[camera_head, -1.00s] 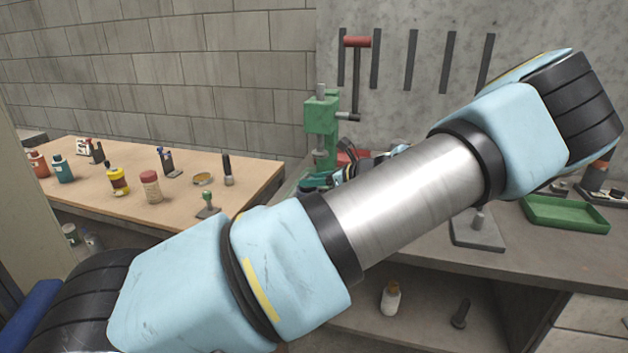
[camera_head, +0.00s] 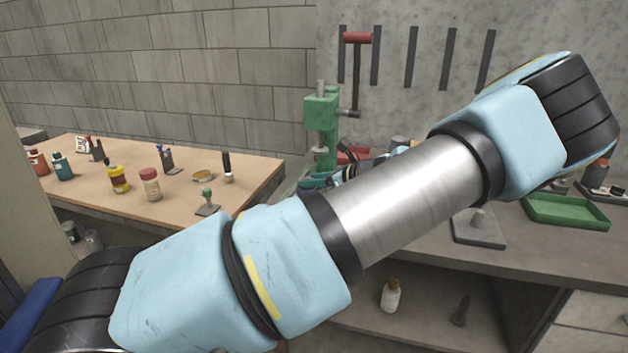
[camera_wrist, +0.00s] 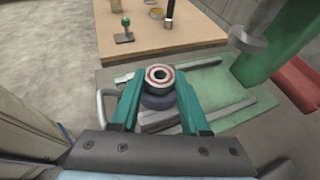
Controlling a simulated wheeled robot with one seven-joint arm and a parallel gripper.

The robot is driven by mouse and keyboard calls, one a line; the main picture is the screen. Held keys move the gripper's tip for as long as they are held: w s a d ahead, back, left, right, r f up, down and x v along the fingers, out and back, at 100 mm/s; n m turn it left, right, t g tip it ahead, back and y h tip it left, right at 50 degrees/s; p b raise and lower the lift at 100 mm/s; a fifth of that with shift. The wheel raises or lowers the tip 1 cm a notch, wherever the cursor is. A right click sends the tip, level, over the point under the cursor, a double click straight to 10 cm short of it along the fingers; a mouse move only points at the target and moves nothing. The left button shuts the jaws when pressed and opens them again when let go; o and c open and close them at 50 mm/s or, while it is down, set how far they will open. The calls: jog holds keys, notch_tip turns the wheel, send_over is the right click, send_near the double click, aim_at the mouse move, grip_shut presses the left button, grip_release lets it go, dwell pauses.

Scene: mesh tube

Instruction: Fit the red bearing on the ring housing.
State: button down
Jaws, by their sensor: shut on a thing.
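The red bearing (camera_wrist: 160,75), a metal ring with a red band and a dark centre hole, sits between the teal fingertips of my gripper (camera_wrist: 160,77) in the wrist view. My gripper is shut on it. A dark blue-grey round part (camera_wrist: 160,101), which looks like the ring housing, shows just below the bearing, between the fingers. I cannot tell whether the bearing touches it or is seated. In the head view my arm hides most of this spot.
A green press (camera_head: 322,125) stands close by; its base and ram (camera_wrist: 248,38) are near my gripper at the right in the wrist view. A red part (camera_wrist: 298,82) lies beyond. A wooden table (camera_head: 110,185) holds bottles and a stamp. A green tray (camera_head: 565,212) is at right.

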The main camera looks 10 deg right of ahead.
jog(key=shift+f, duration=0.2)
jog(key=shift+c, duration=1.6)
grip_release()
